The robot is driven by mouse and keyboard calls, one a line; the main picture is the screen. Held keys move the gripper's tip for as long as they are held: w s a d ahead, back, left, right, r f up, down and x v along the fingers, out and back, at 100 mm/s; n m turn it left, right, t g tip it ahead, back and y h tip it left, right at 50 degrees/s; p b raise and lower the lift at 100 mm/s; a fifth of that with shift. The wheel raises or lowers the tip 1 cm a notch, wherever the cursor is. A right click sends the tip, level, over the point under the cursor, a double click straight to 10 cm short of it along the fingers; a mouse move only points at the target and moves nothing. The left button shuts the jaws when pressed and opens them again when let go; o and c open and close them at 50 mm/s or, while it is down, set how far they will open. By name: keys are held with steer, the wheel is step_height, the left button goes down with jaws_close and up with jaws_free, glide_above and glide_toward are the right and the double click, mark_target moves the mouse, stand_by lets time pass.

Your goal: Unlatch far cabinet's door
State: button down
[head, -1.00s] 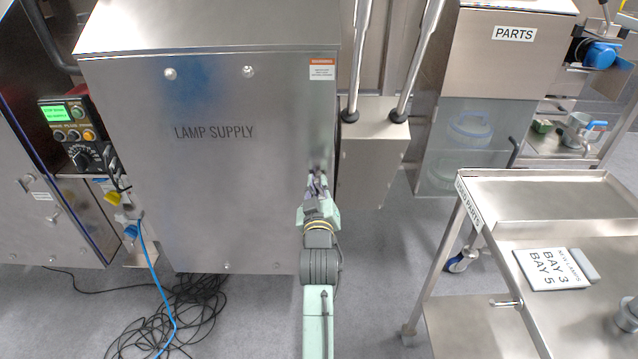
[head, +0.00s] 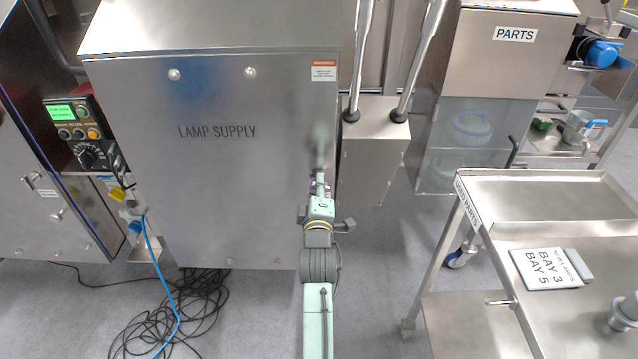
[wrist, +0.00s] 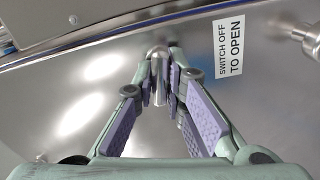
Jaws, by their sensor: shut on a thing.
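The LAMP SUPPLY cabinet (head: 220,190) is a large brushed-steel box with a flat door, left of centre in the head view; its door looks shut. My gripper (head: 319,182) is at the right edge of this door. In the wrist view my gripper (wrist: 162,62) has its purple-padded fingers closed around a small rounded metal handle (wrist: 158,88). The handle stands out from a shiny steel panel (wrist: 80,110). A SWITCH OFF TO OPEN label (wrist: 229,47) is right of the handle. In the head view my gripper and reflections hide the handle.
A control box with a green screen (head: 60,111) is at the left. Black cables (head: 190,310) and a blue cable (head: 158,265) lie on the floor. A steel trolley (head: 540,200) stands at the right. A grey box with two pipes (head: 375,160) is just right of the cabinet.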

steer(key=shift+n, duration=1.3)
steer(key=c, duration=1.7)
jaws_free()
steer(key=shift+o, duration=0.2)
steer(key=s, duration=0.7)
steer(key=shift+s, duration=0.25)
